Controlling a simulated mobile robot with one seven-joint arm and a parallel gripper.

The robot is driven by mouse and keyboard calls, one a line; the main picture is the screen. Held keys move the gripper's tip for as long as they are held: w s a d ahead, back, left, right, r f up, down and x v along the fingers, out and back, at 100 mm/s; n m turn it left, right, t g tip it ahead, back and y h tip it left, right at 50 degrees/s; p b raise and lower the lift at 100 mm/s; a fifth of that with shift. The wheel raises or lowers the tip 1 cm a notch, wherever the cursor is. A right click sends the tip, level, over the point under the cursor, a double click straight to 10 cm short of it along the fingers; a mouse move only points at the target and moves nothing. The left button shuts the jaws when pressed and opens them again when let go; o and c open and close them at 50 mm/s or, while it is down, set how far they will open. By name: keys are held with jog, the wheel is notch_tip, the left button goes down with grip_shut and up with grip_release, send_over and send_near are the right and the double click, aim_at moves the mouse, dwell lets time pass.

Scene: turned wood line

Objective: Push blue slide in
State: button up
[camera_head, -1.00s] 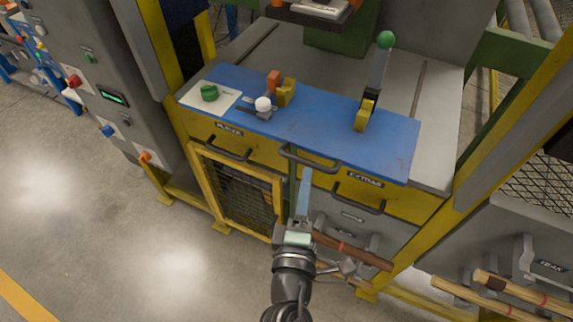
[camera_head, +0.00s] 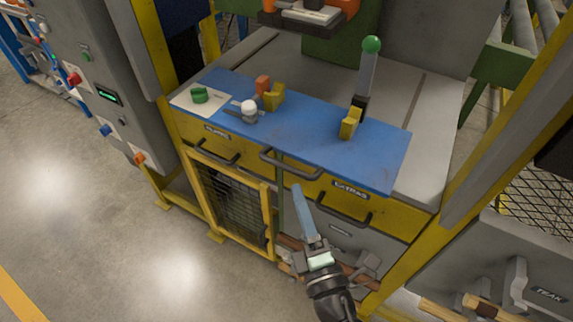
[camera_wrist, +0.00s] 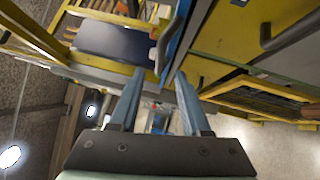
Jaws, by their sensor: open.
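The blue slide (camera_head: 310,135) is a flat blue board lying over the yellow drawer fronts of the machine. A dark bar handle (camera_head: 290,163) sits at the middle of its front edge.
Drawer handles (camera_head: 343,209) stick out near my gripper. A mesh cage (camera_head: 236,208) stands below left. Open floor lies at left.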

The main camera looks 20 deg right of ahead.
aim_at(288, 166)
jog(key=w, duration=0.5)
jog(key=w+d+r, duration=0.1)
jog(key=w, duration=0.2)
grip_shut()
dwell(1.3)
